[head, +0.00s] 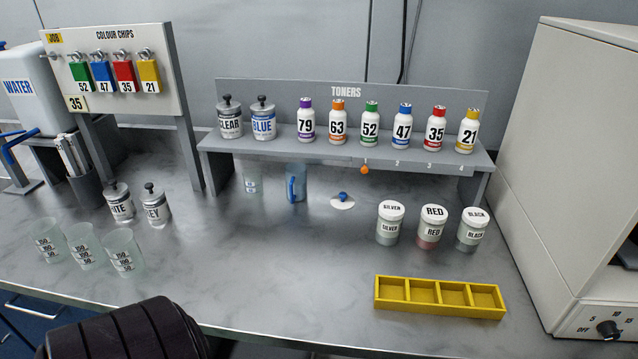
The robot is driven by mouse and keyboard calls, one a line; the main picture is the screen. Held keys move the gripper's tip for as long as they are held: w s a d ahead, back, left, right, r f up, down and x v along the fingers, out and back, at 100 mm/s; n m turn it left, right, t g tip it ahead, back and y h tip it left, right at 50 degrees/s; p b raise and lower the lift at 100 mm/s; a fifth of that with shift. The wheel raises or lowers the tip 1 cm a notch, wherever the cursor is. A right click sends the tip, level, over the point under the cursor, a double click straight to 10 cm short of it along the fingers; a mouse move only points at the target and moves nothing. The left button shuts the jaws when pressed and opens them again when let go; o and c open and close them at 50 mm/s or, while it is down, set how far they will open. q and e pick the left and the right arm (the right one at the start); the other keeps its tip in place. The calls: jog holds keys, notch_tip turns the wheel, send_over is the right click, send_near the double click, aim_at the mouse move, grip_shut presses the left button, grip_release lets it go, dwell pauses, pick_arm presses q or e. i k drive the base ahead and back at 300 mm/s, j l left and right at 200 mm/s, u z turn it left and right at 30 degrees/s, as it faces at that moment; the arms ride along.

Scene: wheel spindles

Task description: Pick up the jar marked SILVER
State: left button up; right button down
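The jar marked SILVER (390,224) stands upright on the grey bench, right of centre, in the head view. It has a white lid with SILVER on top, a label on its front and grey contents. It is the leftmost in a row of three jars. The jar marked RED (431,228) stands close on its right, and the jar marked BLACK (471,231) is at the right end. Neither my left gripper nor my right gripper shows in this view.
A yellow compartment tray (440,308) lies in front of the jars. The TONERS shelf (346,153) with several bottles stands behind them. A white cabinet (575,180) rises at the right. Clear cups (83,247) stand at the left.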

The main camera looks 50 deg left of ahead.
aim_at(389, 215)
jog(key=u, duration=1.05)
